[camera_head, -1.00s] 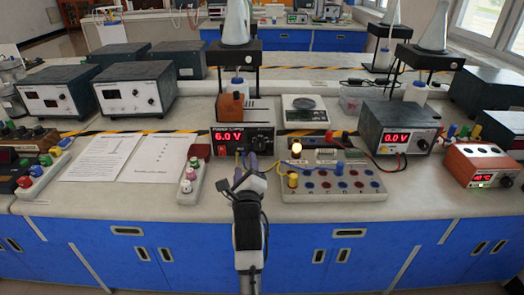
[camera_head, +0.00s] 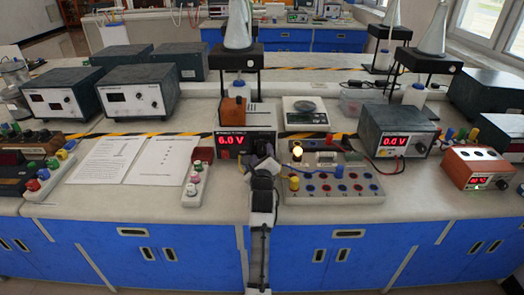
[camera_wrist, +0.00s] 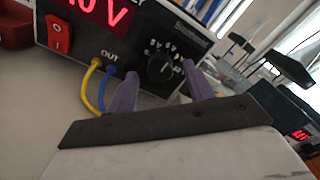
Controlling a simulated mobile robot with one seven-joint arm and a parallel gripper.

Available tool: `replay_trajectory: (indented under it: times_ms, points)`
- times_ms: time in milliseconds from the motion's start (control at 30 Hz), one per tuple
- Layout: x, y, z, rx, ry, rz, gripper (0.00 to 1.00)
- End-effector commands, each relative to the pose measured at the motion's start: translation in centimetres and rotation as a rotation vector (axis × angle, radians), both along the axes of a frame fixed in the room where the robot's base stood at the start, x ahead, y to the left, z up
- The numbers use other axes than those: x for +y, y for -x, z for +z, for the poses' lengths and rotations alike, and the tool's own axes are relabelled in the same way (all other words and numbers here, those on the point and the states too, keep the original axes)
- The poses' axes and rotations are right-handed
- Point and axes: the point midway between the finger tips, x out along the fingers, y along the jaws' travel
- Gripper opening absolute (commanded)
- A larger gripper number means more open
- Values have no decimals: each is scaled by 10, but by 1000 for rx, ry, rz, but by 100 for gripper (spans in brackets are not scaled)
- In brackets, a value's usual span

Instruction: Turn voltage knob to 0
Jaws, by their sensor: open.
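The black power supply (camera_head: 232,143) stands in the middle of the bench, its red display reading 6.0 V in the head view. In the wrist view its front (camera_wrist: 85,45) shows a red switch, yellow and blue leads, and the round black voltage knob (camera_wrist: 160,66) with a printed scale around it. My gripper (camera_head: 263,158) is in front of the right part of the supply and hides the knob in the head view. In the wrist view the purple fingers of my gripper (camera_wrist: 159,74) are apart, one on each side of the knob. Whether they touch it I cannot tell.
A circuit board (camera_head: 333,188) with a lit bulb (camera_head: 297,153) lies just right of my gripper. A socket strip (camera_head: 195,178) and paper sheets (camera_head: 160,160) lie to the left. A second supply reading 0.0 V (camera_head: 395,142) stands farther right.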

Motion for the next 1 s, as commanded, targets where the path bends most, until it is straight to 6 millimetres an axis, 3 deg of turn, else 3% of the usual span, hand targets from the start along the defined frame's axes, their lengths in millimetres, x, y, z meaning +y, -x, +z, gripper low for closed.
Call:
replay_trajectory:
  times_ms: [200,500,833,1000]
  points:
    - [0,-14,0,0,1,0,52]
    - [0,-15,0,0,1,0,51]
    - [0,-15,0,0,1,0,8]
    - [0,-15,0,0,8,0,8]
